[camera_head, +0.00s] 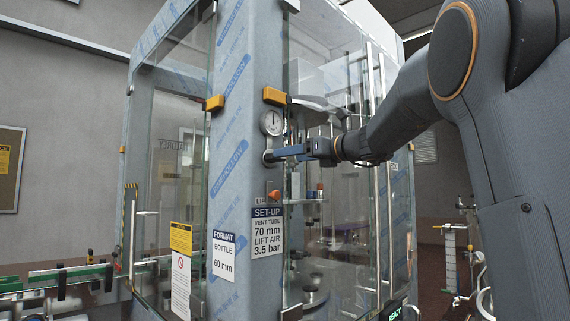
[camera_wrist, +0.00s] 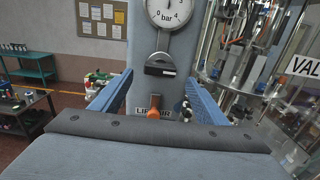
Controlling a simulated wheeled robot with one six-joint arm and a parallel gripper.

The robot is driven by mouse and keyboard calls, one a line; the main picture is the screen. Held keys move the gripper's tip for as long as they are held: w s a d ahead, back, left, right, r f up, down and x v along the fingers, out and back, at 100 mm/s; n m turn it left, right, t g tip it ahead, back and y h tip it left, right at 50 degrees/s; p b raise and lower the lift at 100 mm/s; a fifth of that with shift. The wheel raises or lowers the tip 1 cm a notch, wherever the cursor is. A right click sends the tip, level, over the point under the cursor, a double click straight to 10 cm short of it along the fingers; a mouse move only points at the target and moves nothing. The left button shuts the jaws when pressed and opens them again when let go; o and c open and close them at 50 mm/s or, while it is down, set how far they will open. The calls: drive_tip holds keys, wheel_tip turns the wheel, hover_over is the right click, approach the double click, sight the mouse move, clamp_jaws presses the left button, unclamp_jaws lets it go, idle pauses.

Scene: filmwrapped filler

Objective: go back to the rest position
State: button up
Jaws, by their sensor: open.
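My gripper (camera_head: 270,155) is at the end of my arm, which reaches in from the right of the head view. Its fingertips are at the film-wrapped column, just below the round pressure gauge (camera_head: 272,122). In the wrist view my gripper (camera_wrist: 158,78) shows two blue fingers spread apart with nothing held between them. A black regulator knob (camera_wrist: 160,68) appears between the fingertips, below the gauge (camera_wrist: 166,12). I cannot tell whether a finger touches it. An orange lever (camera_wrist: 154,104) shows lower, partly hidden by the gripper body; it also shows in the head view (camera_head: 274,194).
The filler's column (camera_head: 232,150) carries yellow latches, a SET-UP sign (camera_head: 267,232) and a FORMAT sign (camera_head: 222,256). Glass doors with vertical handles (camera_head: 382,170) stand close by my forearm. A conveyor (camera_head: 70,275) is at lower left. A teal workbench (camera_wrist: 25,65) stands behind.

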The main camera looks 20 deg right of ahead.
drive_tip(key=shift+s+d, duration=0.35)
drive_tip(key=shift+s, duration=0.3)
drive_tip(key=s+a+f+n+g+h+b, duration=0.1)
drive_tip(key=s+a+f+n+g, duration=0.2)
drive_tip(key=f, duration=1)
drive_tip(key=s+a+f+n+g+h+b, duration=0.1)
drive_tip(key=s+f+n+g+h, duration=0.3)
drive_tip(key=f, duration=1)
drive_tip(key=s+a+f+n+g+y+b, duration=0.1)
drive_tip(key=s+a+f+n+g, duration=0.3)
drive_tip(key=f, duration=0.9)
drive_tip(key=s+f+n+g+h+b, duration=0.1)
drive_tip(key=s+f+n+h, duration=0.1)
drive_tip(key=s+f+n, duration=0.7)
drive_tip(key=s+d+f+n+g+h+b, duration=0.1)
drive_tip(key=s+f+n+g+h, duration=0.1)
drive_tip(key=s+f+n, duration=0.8)
wheel_tip(320, 180, down, 6)
drive_tip(key=shift+s+d+f+h, duration=0.3)
drive_tip(key=shift+s+h, duration=0.2)
drive_tip(key=shift+s, duration=0.55)
